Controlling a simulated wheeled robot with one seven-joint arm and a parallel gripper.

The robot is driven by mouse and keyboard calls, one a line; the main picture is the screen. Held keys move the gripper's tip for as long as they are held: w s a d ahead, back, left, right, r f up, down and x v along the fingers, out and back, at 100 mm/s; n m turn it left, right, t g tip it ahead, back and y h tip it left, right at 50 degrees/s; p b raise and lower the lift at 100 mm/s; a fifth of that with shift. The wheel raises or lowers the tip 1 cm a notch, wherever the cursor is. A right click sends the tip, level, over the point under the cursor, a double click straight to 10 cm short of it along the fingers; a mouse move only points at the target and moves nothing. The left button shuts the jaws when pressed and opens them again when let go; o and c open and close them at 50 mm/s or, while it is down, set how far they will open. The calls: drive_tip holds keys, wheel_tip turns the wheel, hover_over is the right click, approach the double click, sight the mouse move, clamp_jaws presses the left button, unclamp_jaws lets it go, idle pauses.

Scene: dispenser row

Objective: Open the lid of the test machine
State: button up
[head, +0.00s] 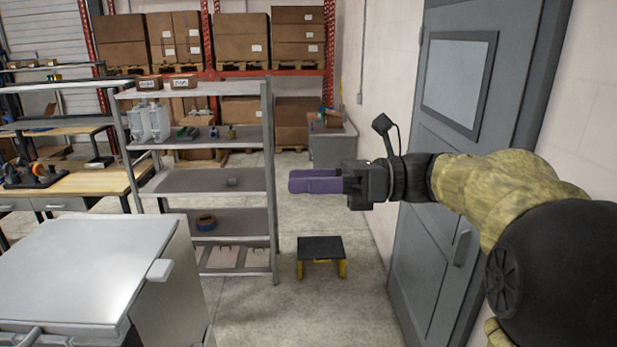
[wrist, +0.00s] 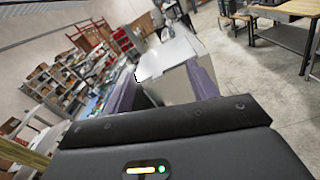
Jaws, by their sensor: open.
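The test machine (head: 170,290) is a pale grey box at the lower left of the head view, cut off by the frame edge. Its flat lid (head: 75,265) lies down on top, with a small light block like a handle (head: 159,270) at the right edge. My gripper (head: 292,181) has purple fingers and hangs in the air to the right of the machine, apart from it. It is open and empty. In the wrist view, a pale box that looks like the machine (wrist: 172,58) shows some way off, beyond and between the fingers (wrist: 162,88).
A grey shelf rack (head: 272,180) with small items stands behind the machine. A low black step stool (head: 320,248) with yellow legs is on the floor below my gripper. A grey door (head: 455,150) is close on the right. The floor between machine and stool is clear.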

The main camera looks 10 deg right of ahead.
drive_tip(key=shift+r+p, duration=0.1)
drive_tip(key=shift+p, duration=0.3)
idle(0.3)
drive_tip(key=s+d+b, duration=0.1)
drive_tip(key=d+b, duration=0.1)
drive_tip(key=d, duration=1.5)
drive_tip(key=shift+s+d, duration=0.15)
drive_tip(key=shift+d, duration=0.05)
idle(0.5)
